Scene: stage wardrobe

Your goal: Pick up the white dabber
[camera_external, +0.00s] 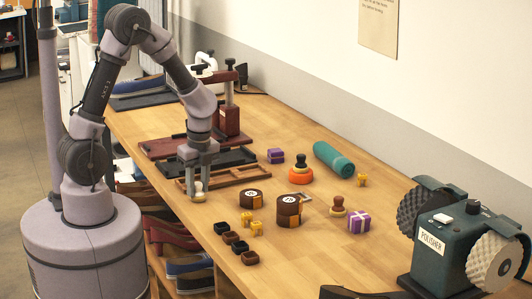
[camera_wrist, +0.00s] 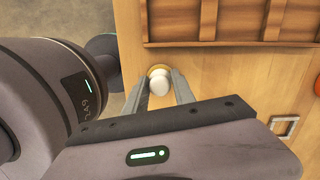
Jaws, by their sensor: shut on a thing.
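The white dabber (camera_external: 199,190) is a small white-topped piece near the front left edge of the table. In the wrist view its rounded white top (camera_wrist: 161,86) shows with a yellowish rim behind it. My gripper (camera_external: 199,178) points down over it, and its fingers are shut on the dabber from both sides. The fingertips also show in the wrist view (camera_wrist: 158,77) on either side of the white top. I cannot tell whether its base touches the table.
A wooden compartment tray (camera_external: 238,178) lies just behind my gripper. Two round brown tins (camera_external: 289,211), small dark cups (camera_external: 239,246) and yellow pieces (camera_external: 256,228) stand to the right. A green polisher (camera_external: 449,247) fills the right end. Shoes sit on shelves below the edge.

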